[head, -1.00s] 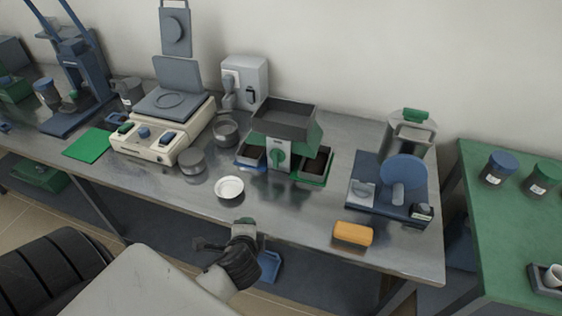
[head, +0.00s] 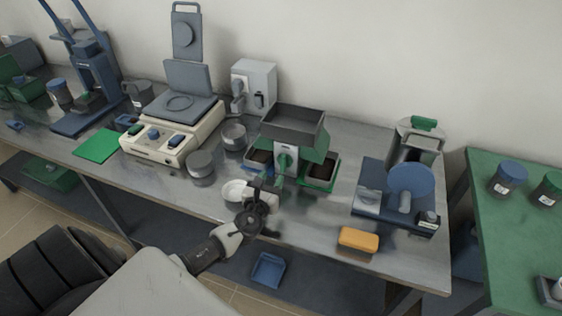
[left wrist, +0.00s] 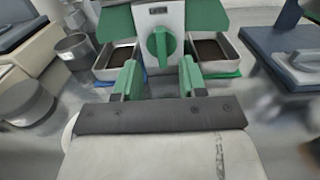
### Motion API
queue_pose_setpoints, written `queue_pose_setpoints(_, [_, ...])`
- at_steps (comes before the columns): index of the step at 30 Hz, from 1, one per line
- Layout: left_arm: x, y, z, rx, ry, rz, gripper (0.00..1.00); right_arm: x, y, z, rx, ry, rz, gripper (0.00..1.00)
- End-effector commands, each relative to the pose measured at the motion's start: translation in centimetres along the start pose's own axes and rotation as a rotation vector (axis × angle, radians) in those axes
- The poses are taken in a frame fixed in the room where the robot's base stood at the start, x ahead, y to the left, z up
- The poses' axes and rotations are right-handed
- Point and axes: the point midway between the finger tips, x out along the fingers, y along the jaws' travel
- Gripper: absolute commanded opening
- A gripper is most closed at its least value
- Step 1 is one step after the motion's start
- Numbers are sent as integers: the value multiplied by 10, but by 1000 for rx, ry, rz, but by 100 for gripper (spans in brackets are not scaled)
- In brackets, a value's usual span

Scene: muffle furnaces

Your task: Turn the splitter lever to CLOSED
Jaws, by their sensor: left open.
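The splitter (head: 291,133) stands on the steel bench, with a grey hopper on top and green sides. Its green lever (head: 285,162) is on the pale front plate, and in the left wrist view the lever (left wrist: 160,45) stands about upright. Dark material lies in the two trays, the left tray (left wrist: 116,61) and the right tray (left wrist: 211,52). My left gripper (left wrist: 159,78) is open, its green fingers apart and empty, pointing at the lever from just in front, not touching it. In the head view my left gripper (head: 264,190) is just below the splitter. My right gripper is not seen.
An orange block (head: 358,239) lies near the front edge at right. A blue-grey device (head: 398,200) stands to the right of the splitter.

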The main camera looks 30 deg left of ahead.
Motion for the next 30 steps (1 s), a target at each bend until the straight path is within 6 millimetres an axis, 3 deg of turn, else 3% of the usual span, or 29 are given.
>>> queue_pose_setpoints(6, [44, 0, 1, -4, -2, 2, 42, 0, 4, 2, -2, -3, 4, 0])
queue_pose_setpoints(12, [70, 0, 0, -4, -1, 1, 42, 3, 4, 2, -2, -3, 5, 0])
queue_pose_setpoints(25, [80, 0, 0, -6, 1, 2, 42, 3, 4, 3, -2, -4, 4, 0])
queue_pose_setpoints(30, [80, 0, 0, -6, 0, 2, 15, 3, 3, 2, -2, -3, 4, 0])
